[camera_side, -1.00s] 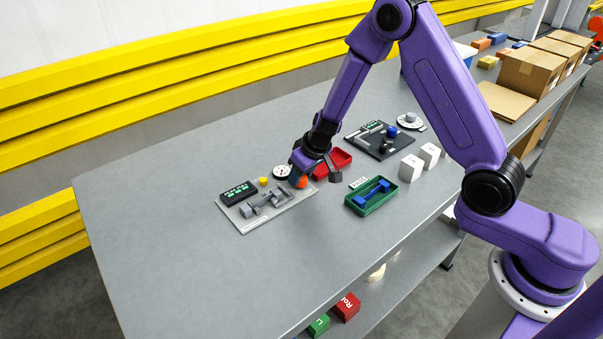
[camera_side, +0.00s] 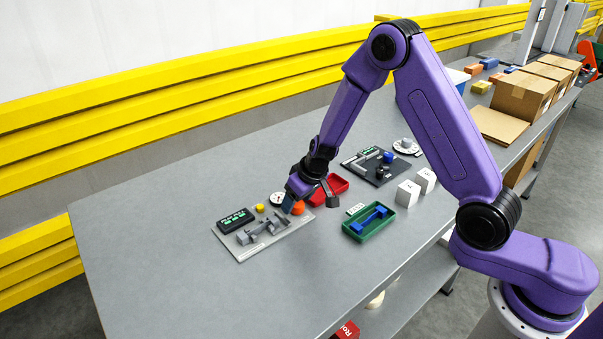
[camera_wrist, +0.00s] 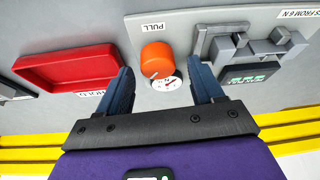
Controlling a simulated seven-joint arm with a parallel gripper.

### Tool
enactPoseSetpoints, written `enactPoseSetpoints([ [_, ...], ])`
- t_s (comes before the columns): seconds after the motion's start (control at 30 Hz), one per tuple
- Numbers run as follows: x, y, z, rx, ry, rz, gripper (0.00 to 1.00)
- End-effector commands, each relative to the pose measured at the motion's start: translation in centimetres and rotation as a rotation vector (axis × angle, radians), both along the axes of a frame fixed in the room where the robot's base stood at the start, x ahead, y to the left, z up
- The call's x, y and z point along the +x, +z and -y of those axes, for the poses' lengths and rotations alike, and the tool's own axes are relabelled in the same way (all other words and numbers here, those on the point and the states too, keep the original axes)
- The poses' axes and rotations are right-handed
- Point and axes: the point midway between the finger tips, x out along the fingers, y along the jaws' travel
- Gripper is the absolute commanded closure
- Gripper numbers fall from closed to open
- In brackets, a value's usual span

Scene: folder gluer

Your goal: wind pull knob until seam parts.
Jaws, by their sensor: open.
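The orange pull knob (camera_wrist: 157,59) stands on a light grey panel (camera_wrist: 215,15), with a PULL label beside it. It also shows in the side view (camera_side: 298,208), partly behind my gripper. My gripper (camera_wrist: 160,68) is open, with one blue finger on each side of the knob and visible gaps between. In the side view my gripper (camera_side: 303,193) is at the knob. A white dial gauge (camera_wrist: 167,83) is partly hidden by the knob. A grey clamp fixture (camera_side: 263,228) sits on the panel; the seam itself is too small to make out.
A black readout (camera_side: 236,219) with green digits and a yellow button (camera_side: 260,208) are on the panel. A red tray (camera_wrist: 70,68) lies close beside my left finger in the wrist view. A green tray (camera_side: 369,222) holds a blue part. The table's front left is clear.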

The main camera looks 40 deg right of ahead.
Motion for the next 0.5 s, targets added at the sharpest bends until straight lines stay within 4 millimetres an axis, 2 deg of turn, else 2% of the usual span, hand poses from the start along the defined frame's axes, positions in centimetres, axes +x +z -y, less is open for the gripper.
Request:
enactPoseSetpoints([
  [0.3, -0.5, 0.7, 0.2, -0.006, -0.002, -0.002, 0.33],
  [0.5, -1.0, 2.7, 0.2, -0.005, -0.001, 0.002, 0.33],
])
